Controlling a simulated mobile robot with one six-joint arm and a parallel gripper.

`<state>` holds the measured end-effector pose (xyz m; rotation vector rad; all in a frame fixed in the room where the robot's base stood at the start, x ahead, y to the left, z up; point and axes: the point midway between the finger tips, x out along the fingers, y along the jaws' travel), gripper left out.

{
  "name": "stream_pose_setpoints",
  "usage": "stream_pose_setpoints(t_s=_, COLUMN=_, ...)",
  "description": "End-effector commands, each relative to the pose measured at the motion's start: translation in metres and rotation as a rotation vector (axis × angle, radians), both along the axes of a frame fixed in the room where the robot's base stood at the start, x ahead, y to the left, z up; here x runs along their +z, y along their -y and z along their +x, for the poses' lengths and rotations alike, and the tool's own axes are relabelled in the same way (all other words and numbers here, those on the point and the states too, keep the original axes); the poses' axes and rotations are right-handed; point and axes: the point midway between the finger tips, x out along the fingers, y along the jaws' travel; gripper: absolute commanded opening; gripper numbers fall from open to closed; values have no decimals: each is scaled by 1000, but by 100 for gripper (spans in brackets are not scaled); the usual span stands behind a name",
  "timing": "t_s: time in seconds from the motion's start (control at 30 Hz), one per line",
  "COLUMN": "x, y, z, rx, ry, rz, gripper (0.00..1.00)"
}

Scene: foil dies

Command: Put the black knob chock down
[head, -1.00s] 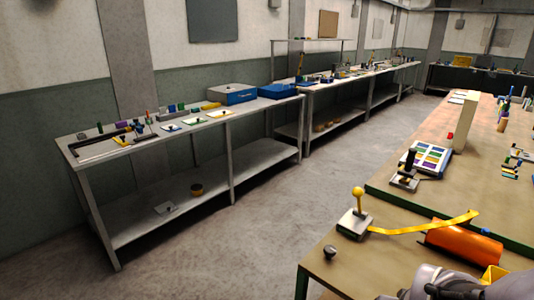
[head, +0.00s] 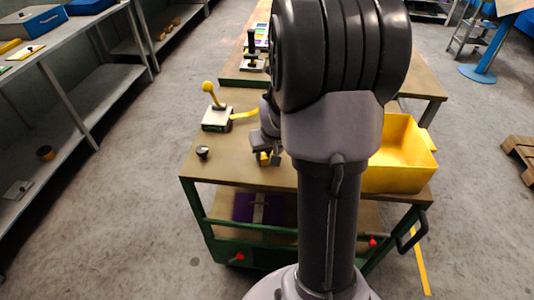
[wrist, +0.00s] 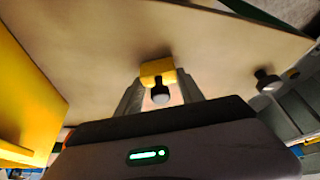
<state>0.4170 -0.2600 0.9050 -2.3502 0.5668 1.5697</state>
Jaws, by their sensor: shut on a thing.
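The black knob chock is a small yellow block with a black knob. In the wrist view the chock (wrist: 155,70) sits between the two grey fingers of my gripper (wrist: 161,92), its knob towards the camera. In the head view my gripper (head: 269,158) is low over the near part of the wooden cart top (head: 228,168), with a bit of the yellow chock (head: 264,157) showing. My gripper is shut on the chock. I cannot tell whether the chock touches the top. My arm hides much of the cart.
A separate dark knob (head: 203,152) stands left of my gripper. Behind it is a yellow-balled lever on a base (head: 217,118), with a yellow strip (head: 243,115) beside it. A yellow bin (head: 400,178) stands at the right. The top's near edge is close to my gripper.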

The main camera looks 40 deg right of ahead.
Motion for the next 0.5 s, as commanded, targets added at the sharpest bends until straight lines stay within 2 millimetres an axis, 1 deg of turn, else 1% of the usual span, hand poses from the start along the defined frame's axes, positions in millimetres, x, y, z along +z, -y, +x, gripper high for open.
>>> stream_pose_setpoints(t_s=0.13, x=-4, y=0, z=0, rx=0, ry=0, rz=0, gripper=3)
stream_pose_setpoints(t_s=0.17, x=-3, y=0, z=0, rx=0, ry=0, rz=0, gripper=51)
stream_pose_setpoints(t_s=0.23, x=-3, y=0, z=0, rx=0, ry=0, rz=0, gripper=64)
stream_pose_setpoints(t_s=0.27, x=-3, y=0, z=0, rx=0, ry=0, rz=0, gripper=67)
stream_pose_setpoints(t_s=0.5, x=-2, y=0, z=0, rx=-1, ry=0, rz=0, gripper=67)
